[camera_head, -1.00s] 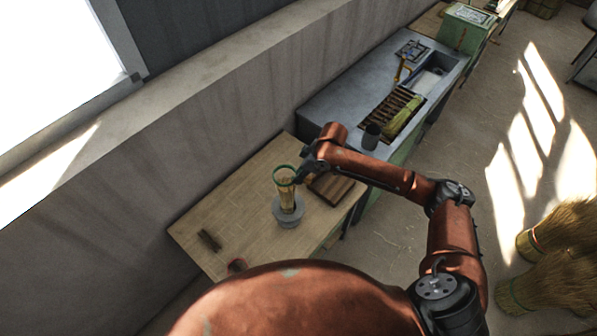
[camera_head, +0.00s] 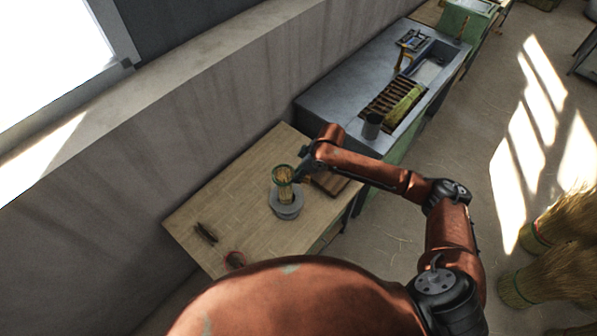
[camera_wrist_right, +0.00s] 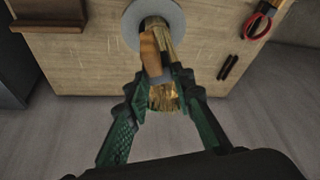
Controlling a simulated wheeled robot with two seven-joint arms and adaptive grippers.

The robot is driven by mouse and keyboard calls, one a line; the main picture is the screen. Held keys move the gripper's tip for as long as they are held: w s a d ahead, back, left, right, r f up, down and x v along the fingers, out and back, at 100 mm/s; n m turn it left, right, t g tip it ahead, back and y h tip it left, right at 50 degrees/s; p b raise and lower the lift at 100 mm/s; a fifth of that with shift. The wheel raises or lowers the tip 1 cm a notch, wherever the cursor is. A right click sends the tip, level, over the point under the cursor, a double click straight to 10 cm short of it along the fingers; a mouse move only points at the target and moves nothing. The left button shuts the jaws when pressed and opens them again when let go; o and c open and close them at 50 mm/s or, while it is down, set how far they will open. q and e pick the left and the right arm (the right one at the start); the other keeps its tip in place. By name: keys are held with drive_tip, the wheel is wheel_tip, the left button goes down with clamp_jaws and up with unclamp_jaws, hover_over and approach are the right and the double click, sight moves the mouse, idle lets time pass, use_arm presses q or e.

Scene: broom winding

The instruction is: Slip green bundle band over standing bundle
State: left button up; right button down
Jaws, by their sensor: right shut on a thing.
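A straw bundle (camera_head: 286,193) stands upright in a round grey holder (camera_head: 287,211) on the wooden table. The green band (camera_head: 283,174) is a ring around the bundle's upper part in the head view. My right gripper (camera_head: 298,172) is shut on the band at its right side. In the right wrist view the green fingers (camera_wrist_right: 164,76) reach either side of the bundle's top (camera_wrist_right: 163,97), and the grey holder (camera_wrist_right: 135,27) lies beyond. There I cannot clearly tell the band from the fingers. My left gripper is not in view.
A brown wooden block (camera_head: 330,185) lies right of the holder, under my right arm. Dark sticks (camera_head: 205,233) and a red-handled tool (camera_head: 235,260) lie near the table's front left. A grey cup (camera_head: 371,126) stands on the sink bench. Table left of the holder is clear.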

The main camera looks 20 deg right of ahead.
drive_tip(key=shift+f+b, duration=3.55)
drive_tip(key=shift+f, duration=5.25)
drive_tip(key=shift+r+p, duration=0.1)
drive_tip(key=shift+p, duration=0.4)
drive_tip(key=c, duration=1.6)
unclamp_jaws()
drive_tip(key=shift+d, duration=0.1)
drive_tip(key=v, duration=1.2)
